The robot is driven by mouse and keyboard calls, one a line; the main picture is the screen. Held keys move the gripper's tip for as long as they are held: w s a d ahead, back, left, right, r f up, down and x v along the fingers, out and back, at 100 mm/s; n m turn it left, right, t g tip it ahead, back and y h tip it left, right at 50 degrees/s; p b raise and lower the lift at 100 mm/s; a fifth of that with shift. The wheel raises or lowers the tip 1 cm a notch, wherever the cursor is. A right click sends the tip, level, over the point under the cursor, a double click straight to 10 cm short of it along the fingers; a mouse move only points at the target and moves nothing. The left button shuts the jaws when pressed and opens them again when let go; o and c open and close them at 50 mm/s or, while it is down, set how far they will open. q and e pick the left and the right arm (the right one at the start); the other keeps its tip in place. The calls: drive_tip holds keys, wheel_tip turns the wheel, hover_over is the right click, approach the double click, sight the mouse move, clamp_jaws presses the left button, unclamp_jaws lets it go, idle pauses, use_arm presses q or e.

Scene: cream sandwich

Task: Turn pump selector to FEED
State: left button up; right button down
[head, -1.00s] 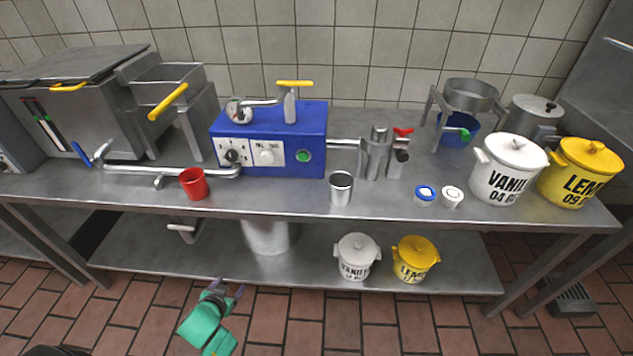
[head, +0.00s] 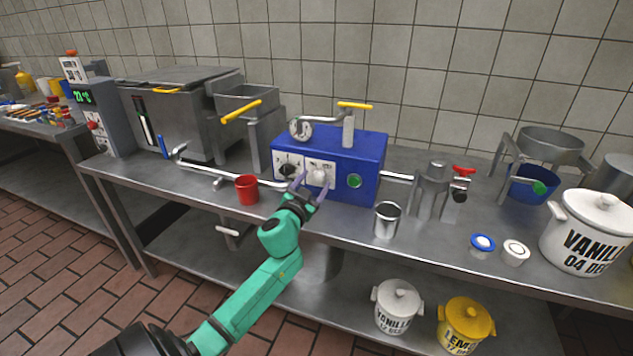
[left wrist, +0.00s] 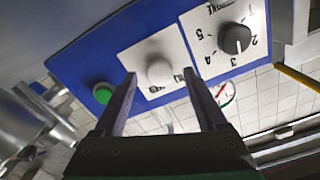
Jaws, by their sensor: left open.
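The blue pump box (head: 370,148) stands on the steel table. Its front has a white knob (head: 319,177) on a white label, a black knob (head: 288,170) on a numbered label to its left, and a green button (head: 355,181) to its right. The white label's lettering is too small to read. My left gripper (head: 307,188) is open in front of the white knob, fingers pointing at the panel. In the left wrist view the white knob (left wrist: 160,72) appears between the fingertips; contact cannot be told. The black knob (left wrist: 236,38) lies outside the fingers. My right gripper is not in view.
A red cup (head: 246,189) stands left of my left gripper and a steel cup (head: 387,219) to its right, both near the table's front edge. A steel pipe (head: 228,178) runs left from the box. A yellow-handled lever (head: 354,105) sits on top.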

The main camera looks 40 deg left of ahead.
use_arm(q)
drive_tip(key=shift+x, duration=0.9)
clamp_jaws()
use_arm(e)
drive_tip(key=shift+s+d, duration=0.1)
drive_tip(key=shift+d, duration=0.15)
use_arm(q)
drive_tip(key=shift+m, duration=0.3)
drive_tip(key=m, duration=0.6)
drive_tip(key=shift+p, duration=0.3)
drive_tip(key=m, duration=0.3)
drive_tip(key=shift+m, duration=2.1)
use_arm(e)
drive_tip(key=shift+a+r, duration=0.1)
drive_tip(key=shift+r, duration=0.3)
